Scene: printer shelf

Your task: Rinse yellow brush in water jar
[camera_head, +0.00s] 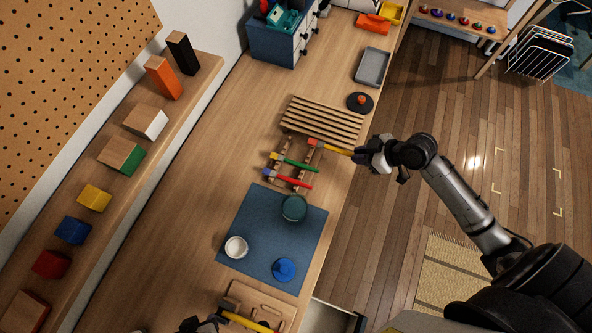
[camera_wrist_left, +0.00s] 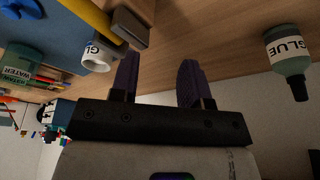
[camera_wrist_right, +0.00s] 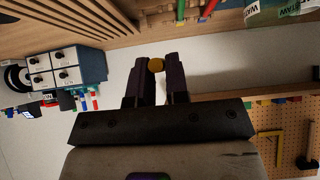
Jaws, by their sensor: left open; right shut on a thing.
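The yellow brush (camera_head: 338,150) has a yellow handle and a red-orange end, which lies over the brush rack (camera_head: 281,158). My right gripper (camera_head: 360,155) is shut on its handle end; the yellow handle end (camera_wrist_right: 156,65) shows between the fingers in the right wrist view. I cannot tell whether the brush touches the rack. The green water jar (camera_head: 293,208) stands on the blue mat, apart from the brush; it also shows in the left wrist view (camera_wrist_left: 18,72). My left gripper (camera_wrist_left: 158,66) is open and empty, near the wooden tray.
A green brush (camera_head: 298,163) and a red brush (camera_head: 290,179) lie on the rack. The blue mat (camera_head: 255,220) also holds a white cup (camera_head: 236,247) and blue pot (camera_head: 284,269). A yellow-handled tool (camera_head: 246,322) lies at the tray (camera_head: 268,303). A glue bottle (camera_wrist_left: 287,55) stands nearby.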

